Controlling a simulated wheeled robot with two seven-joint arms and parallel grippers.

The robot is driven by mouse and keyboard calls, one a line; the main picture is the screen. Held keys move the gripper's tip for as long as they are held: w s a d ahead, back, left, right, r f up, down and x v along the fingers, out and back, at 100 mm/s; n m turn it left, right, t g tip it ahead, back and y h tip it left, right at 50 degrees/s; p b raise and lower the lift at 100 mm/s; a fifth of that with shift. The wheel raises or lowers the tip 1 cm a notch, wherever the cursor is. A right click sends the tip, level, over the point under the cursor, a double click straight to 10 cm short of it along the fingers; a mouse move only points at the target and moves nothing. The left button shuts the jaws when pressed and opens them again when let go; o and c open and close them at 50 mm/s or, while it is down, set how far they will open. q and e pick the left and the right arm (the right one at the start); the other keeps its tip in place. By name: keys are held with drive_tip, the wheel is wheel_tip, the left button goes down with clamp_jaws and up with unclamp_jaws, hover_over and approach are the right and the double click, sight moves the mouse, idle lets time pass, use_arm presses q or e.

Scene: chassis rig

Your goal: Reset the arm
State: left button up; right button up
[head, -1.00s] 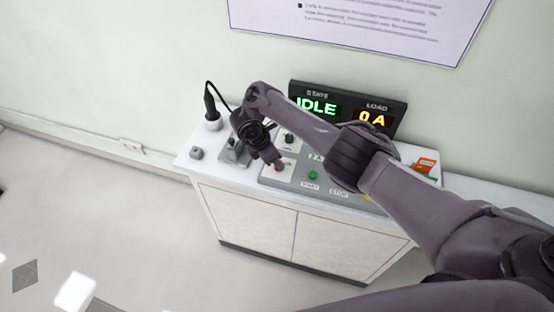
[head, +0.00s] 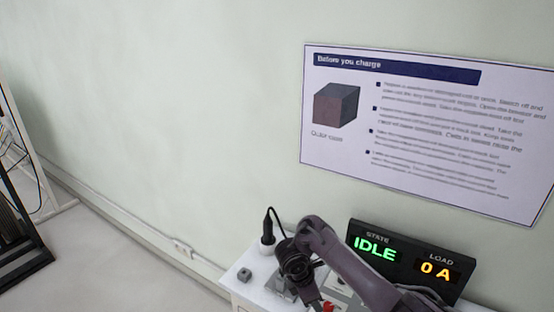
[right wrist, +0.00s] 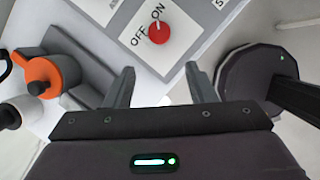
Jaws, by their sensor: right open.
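My right arm (head: 350,268) reaches in from the lower right of the head view, over the white bench top (head: 243,285). Its gripper is low in that view and partly cut off by the bottom edge. In the right wrist view the right gripper (right wrist: 162,82) is open and empty, its two fingers apart. A red knob (right wrist: 159,33) on a white plate marked OFF and ON lies beyond the fingertips, not between them. My left gripper is not in view.
An orange and black part (right wrist: 42,75) is left of the fingers in the right wrist view. The display (head: 403,262) reads IDLE and 0 A. A black-handled plug (head: 268,230) with a cable and a small grey block (head: 244,275) are on the bench. A poster (head: 430,130) hangs on the wall.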

drive_tip(key=s+a+f+m+t+y, duration=0.2)
drive_tip(key=s+a+f+m+y, duration=0.25)
drive_tip(key=s+a, duration=0.6)
drive_tip(key=s+d+r+m, duration=0.6)
drive_tip(key=s+d+m, duration=0.1)
drive_tip(key=s+d, duration=0.2)
drive_tip(key=s+d+r+m, duration=0.6)
drive_tip(key=s+d+m, duration=0.1)
drive_tip(key=s+d, duration=0.15)
wheel_tip(320, 180, down, 35)
drive_tip(key=s+b, duration=0.1)
drive_tip(key=b, duration=0.5)
drive_tip(key=s+d+f+g+b, duration=0.1)
drive_tip(key=s+f+b, duration=0.1)
drive_tip(key=s+f, duration=0.8)
drive_tip(key=s+d+f+g+b, duration=0.1)
drive_tip(key=s+d+f+b, duration=0.1)
drive_tip(key=s+f, duration=0.7)
wheel_tip(320, 180, down, 4)
drive_tip(key=shift+s+d+n+h, duration=0.3)
drive_tip(key=shift+s+n+h, duration=0.05)
drive_tip(key=shift+s+n, duration=0.1)
